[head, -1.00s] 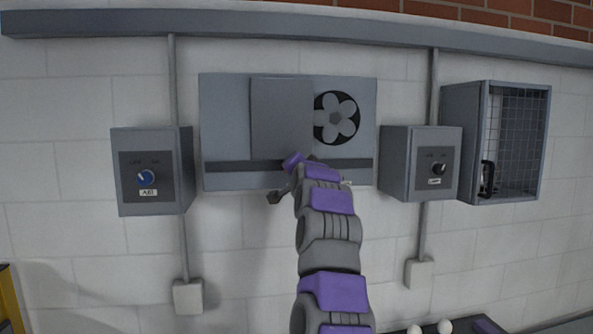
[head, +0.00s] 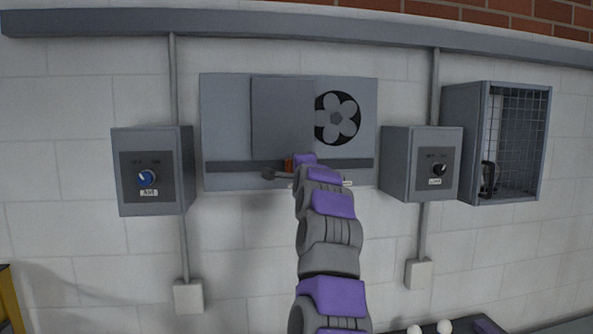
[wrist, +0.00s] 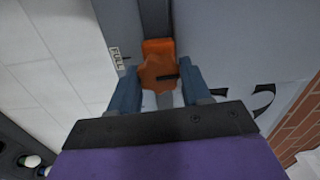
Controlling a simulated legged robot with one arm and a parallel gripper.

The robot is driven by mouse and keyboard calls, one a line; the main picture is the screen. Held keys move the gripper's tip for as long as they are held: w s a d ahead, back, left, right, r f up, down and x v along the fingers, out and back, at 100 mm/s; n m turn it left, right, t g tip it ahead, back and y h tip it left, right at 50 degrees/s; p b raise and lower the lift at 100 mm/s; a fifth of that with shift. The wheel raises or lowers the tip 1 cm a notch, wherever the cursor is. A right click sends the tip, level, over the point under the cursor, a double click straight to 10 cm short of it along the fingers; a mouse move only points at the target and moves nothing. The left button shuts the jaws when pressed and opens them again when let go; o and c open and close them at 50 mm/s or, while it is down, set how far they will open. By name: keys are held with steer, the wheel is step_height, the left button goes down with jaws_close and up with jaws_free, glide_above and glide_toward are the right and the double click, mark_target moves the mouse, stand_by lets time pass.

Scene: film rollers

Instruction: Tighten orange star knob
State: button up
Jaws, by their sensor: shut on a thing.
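The orange star knob (wrist: 157,72) sits between my two fingers in the wrist view. In the head view only a small orange patch of it (head: 289,165) shows beside my purple wrist; the rest is hidden behind my arm. The knob is at the dark slot along the bottom of the grey wall panel (head: 225,115). My gripper (wrist: 158,85) is shut on the knob, one finger on each side. In the head view one grey finger (head: 270,175) points left.
A grey box with a blue dial (head: 148,178) is on the left, and one with a black dial (head: 438,169) is on the right. A mesh-fronted cabinet (head: 516,140) is further right. A fan opening (head: 337,118) is in the panel. A small "FULL" label (wrist: 117,58) is near the knob.

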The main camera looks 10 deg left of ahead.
steer(key=shift+w+f, duration=0.1)
steer(key=shift+f, duration=0.2)
steer(key=o, duration=1.1)
steer(key=shift+d+r, duration=0.15)
steer(key=shift+d, duration=0.05)
steer(key=shift+c, duration=0.2)
steer(key=shift+s+a, duration=0.1)
steer(key=shift+s, duration=0.1)
steer(key=b+v, duration=0.8)
steer(key=v, duration=0.9)
